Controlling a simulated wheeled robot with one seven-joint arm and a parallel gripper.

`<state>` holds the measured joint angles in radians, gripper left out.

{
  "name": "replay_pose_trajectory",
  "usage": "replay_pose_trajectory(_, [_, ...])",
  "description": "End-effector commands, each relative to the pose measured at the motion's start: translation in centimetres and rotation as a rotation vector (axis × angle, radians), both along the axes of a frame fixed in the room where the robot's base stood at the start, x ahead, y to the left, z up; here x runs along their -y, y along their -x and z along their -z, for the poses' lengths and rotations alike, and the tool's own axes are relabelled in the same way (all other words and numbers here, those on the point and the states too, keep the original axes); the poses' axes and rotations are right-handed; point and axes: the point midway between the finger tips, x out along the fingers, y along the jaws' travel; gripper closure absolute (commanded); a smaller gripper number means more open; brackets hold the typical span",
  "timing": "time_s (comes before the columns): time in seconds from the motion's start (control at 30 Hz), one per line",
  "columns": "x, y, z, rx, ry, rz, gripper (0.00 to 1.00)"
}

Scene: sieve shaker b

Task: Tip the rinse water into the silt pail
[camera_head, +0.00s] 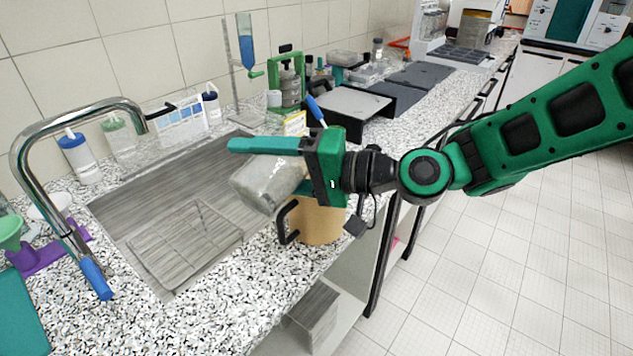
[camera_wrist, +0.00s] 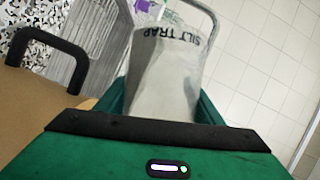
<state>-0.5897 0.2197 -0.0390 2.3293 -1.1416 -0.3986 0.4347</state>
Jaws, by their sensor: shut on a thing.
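My gripper (camera_head: 264,160) is shut on a grey, cloudy jar (camera_head: 262,186) above the counter's front edge. The jar is tilted, its far end towards the sink. In the wrist view the jar (camera_wrist: 163,80) sits between my fingers and carries the words "SILT TRAP". I cannot make out water in it or any stream. A tan pail (camera_head: 319,224) with a black handle stands on the counter just below and right of the jar. Its top is partly hidden by my gripper and the jar. The pail (camera_wrist: 30,110) also shows at the left of the wrist view.
A dark platform (camera_head: 353,107) and a green stand (camera_head: 290,82) are behind. The speckled counter (camera_head: 225,315) in front is clear.

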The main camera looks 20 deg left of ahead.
Motion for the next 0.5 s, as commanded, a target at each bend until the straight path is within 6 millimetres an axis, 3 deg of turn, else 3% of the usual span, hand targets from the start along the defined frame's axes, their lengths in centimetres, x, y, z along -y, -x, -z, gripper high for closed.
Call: replay_pose_trajectory(0.5, [0.27, -0.77, -0.6, -0.065, -0.028, -0.001, 0.7])
